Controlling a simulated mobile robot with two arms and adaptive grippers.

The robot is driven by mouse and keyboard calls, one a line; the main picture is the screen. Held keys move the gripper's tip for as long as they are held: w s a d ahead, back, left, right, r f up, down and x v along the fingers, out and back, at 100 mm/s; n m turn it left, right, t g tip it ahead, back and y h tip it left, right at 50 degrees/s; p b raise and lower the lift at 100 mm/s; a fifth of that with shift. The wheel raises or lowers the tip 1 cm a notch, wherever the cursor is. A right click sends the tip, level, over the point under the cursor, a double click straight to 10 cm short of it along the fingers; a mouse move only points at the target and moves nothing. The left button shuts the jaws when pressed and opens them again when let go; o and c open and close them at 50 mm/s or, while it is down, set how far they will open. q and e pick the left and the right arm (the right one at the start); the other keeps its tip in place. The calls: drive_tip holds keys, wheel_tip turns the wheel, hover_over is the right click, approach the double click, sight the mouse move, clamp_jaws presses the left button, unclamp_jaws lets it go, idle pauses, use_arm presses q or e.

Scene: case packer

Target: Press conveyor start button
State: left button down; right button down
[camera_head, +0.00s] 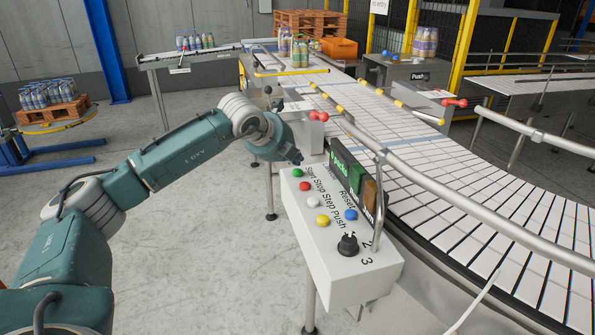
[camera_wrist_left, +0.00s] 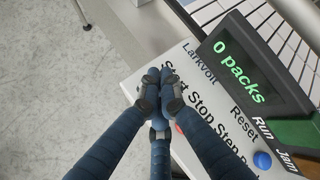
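The control box (camera_head: 345,265) stands beside the conveyor. Its green button (camera_head: 297,172) is at the far left end of the row labelled Start, Stop, Step, Push. A red button (camera_head: 304,187) lies just nearer. My left gripper (camera_head: 296,158) is just beyond and above the green button, pointing down to it; contact cannot be told. In the left wrist view the fingertips (camera_wrist_left: 160,88) are together and empty, over the Start end of the panel. They hide the green button there, and the red button (camera_wrist_left: 180,128) only peeks out. My right gripper is not in view.
The panel also has white (camera_head: 313,202), yellow (camera_head: 322,220) and blue (camera_head: 351,215) buttons and a black knob (camera_head: 347,244). A display (camera_wrist_left: 240,70) reads "0 packs". A metal guard bar (camera_head: 383,220) rises at the box's right. The conveyor (camera_head: 450,185) runs along the right.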

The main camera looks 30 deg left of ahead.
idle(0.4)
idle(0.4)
use_arm(q)
drive_tip(key=shift+f+b, duration=0.4)
drive_tip(key=shift+b, duration=0.25)
